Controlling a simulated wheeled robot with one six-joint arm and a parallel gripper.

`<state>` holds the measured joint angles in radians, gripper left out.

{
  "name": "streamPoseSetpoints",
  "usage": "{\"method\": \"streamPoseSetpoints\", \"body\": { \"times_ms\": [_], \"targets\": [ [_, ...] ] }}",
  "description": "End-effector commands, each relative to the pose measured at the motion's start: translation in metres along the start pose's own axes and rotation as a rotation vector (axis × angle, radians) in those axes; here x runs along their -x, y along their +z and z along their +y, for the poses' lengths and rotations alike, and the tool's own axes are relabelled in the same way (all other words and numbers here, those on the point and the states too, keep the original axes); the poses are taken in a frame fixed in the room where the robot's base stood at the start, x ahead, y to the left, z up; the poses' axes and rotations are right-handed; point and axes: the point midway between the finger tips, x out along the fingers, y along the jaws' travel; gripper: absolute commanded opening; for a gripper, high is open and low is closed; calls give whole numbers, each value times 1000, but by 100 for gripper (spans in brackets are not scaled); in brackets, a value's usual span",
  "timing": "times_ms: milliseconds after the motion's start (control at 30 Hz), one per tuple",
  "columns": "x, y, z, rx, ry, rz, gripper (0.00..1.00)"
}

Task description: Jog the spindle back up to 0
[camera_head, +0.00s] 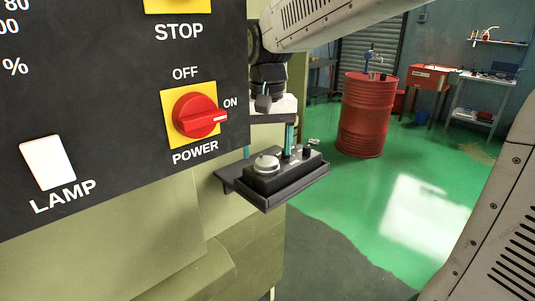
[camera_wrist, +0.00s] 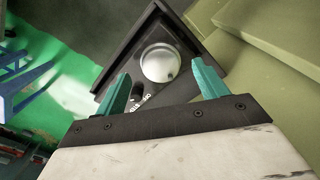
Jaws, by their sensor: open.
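A black control box (camera_head: 288,172) sits on a small dark tray (camera_head: 226,180) at the side of the green machine. It carries a round silver jog dial (camera_head: 266,164) and several small black knobs or switches. In the wrist view the dial (camera_wrist: 160,63) shows between and beyond the teal fingers. My gripper (camera_head: 269,146) is open and empty above the box, pointing down; its fingers also show in the wrist view (camera_wrist: 160,73). I cannot tell the exact height gap to the dial. No spindle or position readout is in view.
The machine's black panel holds a red POWER switch (camera_head: 199,116) pointing to ON, a white LAMP button (camera_head: 48,161) and part of the yellow STOP plate (camera_head: 178,5). A red drum (camera_head: 366,115) stands farther back. The green floor right of the tray is clear.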

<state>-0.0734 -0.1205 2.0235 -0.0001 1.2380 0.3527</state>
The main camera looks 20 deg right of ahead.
Motion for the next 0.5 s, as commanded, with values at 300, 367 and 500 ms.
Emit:
{"method": "streamPoseSetpoints", "body": {
  "times_ms": [300, 367, 500],
  "targets": [
    [46, -1, 0, 0, -1, 2, 72],
    [49, 0, 0, 0, 0, 2, 72],
    [51, 0, 0, 0, 0, 0, 72]
  ]
}}
